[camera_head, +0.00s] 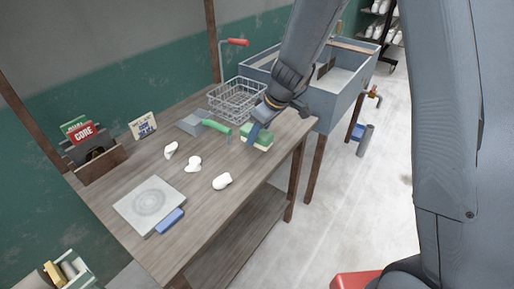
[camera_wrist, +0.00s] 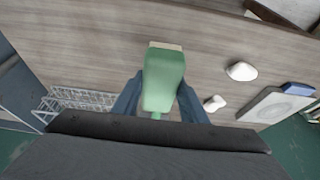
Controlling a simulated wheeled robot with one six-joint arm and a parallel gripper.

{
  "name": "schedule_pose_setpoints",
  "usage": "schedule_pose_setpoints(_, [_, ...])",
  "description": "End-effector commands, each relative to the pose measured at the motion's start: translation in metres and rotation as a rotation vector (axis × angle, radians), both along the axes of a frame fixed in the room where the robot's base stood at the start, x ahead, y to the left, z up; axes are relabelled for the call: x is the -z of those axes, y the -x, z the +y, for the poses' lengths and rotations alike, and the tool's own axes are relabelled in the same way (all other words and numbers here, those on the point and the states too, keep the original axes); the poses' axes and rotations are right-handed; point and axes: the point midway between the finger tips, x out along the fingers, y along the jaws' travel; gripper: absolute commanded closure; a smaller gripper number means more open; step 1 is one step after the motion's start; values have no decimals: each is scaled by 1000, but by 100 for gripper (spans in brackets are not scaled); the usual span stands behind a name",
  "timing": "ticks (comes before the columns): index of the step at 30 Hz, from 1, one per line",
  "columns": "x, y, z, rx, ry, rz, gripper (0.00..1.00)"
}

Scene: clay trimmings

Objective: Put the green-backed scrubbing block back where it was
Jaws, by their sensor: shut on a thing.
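The green-backed scrubbing block (camera_head: 257,137), green on top with a pale underside, is at the right end of the wooden table, near its front edge. In the wrist view the block (camera_wrist: 163,82) sits between the two blue fingers, its pale edge showing at the far end. My gripper (camera_head: 259,129) is shut on it from above; the fingers also show in the wrist view (camera_wrist: 160,92). I cannot tell whether the block touches the tabletop or hangs just above it.
A wire basket (camera_head: 236,99) stands behind the block, beside a grey sink (camera_head: 349,92). A green-handled tool (camera_head: 216,127) lies to the left. White lumps (camera_head: 222,181), a grey slab (camera_head: 149,204), a blue block (camera_head: 170,221) and a wooden card box (camera_head: 101,165) are farther left.

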Motion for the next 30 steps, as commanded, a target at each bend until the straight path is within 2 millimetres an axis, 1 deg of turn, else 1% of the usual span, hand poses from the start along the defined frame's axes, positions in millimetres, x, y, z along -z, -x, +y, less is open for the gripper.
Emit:
schedule_pose_setpoints(1, [6,0,0,2,0,1,86])
schedule_pose_setpoints(5, [16,0,0,2,0,1,86])
schedule_pose_setpoints(9, [36,0,0,4,0,2,86])
schedule_pose_setpoints(13, [50,0,0,2,0,0,86])
schedule_pose_setpoints(28, [56,-1,-1,4,0,-1,86])
schedule_pose_setpoints(29, [56,0,-1,4,0,-1,60])
schedule_pose_setpoints(30, [55,0,-1,4,0,-1,53])
